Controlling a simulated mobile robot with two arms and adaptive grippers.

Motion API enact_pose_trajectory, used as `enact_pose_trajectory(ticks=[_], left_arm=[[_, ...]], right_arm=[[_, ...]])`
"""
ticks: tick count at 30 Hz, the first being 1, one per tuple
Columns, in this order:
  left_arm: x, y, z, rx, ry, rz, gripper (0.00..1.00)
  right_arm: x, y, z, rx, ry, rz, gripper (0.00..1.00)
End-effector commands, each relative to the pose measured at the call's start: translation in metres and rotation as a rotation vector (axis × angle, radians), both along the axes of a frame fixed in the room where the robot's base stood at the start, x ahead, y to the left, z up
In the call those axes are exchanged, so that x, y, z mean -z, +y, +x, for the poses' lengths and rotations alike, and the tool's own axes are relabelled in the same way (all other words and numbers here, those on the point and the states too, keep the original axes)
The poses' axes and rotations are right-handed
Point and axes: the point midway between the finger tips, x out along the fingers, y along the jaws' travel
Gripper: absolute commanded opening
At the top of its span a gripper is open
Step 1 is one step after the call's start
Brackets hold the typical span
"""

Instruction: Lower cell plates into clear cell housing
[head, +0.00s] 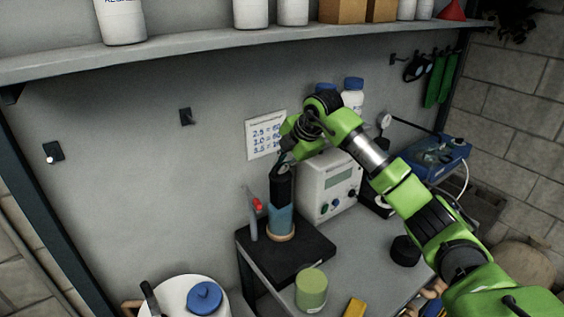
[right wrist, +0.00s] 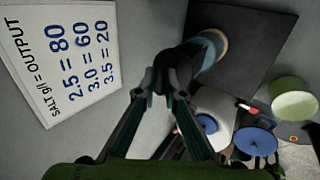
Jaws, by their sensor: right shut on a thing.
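My right gripper (head: 284,158) is shut on the black top of the cell plates (head: 282,186), which stand upright below it. The clear housing (head: 281,221) is bluish, with a tan ring at its foot, and stands on a black board. The plates are in line over the housing; I cannot tell how deep they sit in it. In the right wrist view the closed fingertips (right wrist: 161,88) meet the black top (right wrist: 180,62), and the bluish housing with its pale ring (right wrist: 212,48) shows beyond. My left gripper is not in view.
The black board (head: 300,254) also carries a grey stand with a red clamp (head: 256,204) close left of the housing. A white control box (head: 328,186) stands to the right. A green cup (head: 311,290) and a white bucket (head: 180,298) are in front.

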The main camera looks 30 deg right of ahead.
Motion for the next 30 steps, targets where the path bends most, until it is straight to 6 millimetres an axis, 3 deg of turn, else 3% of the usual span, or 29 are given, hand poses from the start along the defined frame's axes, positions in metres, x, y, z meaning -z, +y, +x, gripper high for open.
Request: enact_pose_trajectory(ticks=[30], left_arm=[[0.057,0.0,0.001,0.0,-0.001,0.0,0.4]], right_arm=[[0.084,0.0,0.0,-0.001,-0.003,0.001,0.0]])
